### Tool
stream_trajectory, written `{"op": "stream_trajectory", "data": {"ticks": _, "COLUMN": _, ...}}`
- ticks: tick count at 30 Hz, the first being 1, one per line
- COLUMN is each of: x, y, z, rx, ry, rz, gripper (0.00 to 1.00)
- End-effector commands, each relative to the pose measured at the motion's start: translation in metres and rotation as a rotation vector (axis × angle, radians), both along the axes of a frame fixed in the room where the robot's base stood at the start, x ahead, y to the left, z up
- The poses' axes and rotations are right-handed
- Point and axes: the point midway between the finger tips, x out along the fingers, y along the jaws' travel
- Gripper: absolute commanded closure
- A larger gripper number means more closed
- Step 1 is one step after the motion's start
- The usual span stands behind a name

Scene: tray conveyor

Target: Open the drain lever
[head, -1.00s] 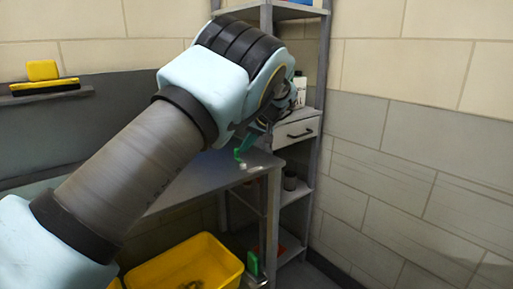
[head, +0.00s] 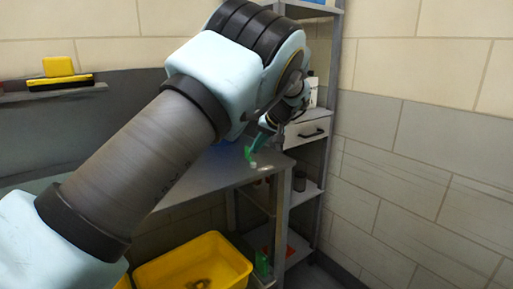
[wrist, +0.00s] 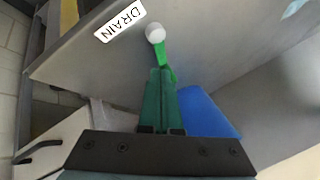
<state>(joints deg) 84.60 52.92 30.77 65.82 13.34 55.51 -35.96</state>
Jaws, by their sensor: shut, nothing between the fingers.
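The drain lever (wrist: 168,70) is a bright green bar with a white ball knob (wrist: 155,33) in the wrist view. It sits by the table's edge beside a white DRAIN label (wrist: 120,22). In the head view the green lever (head: 249,153) is small, at the table's near right corner. My gripper (wrist: 160,72) has dark teal fingers, shut together with nothing between them. Its tips are at the end of the lever away from the knob and partly hide it. I cannot tell whether they touch. In the head view my gripper (head: 263,137) is just above and right of the lever.
The grey table (head: 215,172) has its edge close under my gripper. A shelf rack with a drawer (head: 307,130) stands right behind it. A yellow bin (head: 240,262) is below the table. A blue object (wrist: 205,112) lies near my fingers.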

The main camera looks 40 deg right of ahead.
Motion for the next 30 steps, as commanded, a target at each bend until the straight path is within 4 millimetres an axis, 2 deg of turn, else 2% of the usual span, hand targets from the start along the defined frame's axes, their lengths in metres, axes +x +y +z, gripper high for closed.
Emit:
{"op": "stream_trajectory", "data": {"ticks": 5, "x": -0.009, "y": -0.002, "z": 0.011, "rx": -0.002, "ry": 0.000, "rz": -0.002, "gripper": 1.00}}
{"op": "stream_trajectory", "data": {"ticks": 18, "x": -0.055, "y": -0.008, "z": 0.074, "rx": -0.002, "ry": -0.001, "rz": -0.001, "gripper": 1.00}}
{"op": "stream_trajectory", "data": {"ticks": 24, "x": -0.063, "y": -0.008, "z": 0.086, "rx": -0.002, "ry": -0.001, "rz": -0.001, "gripper": 1.00}}
{"op": "stream_trajectory", "data": {"ticks": 30, "x": -0.064, "y": -0.008, "z": 0.087, "rx": 0.000, "ry": -0.001, "rz": 0.000, "gripper": 1.00}}
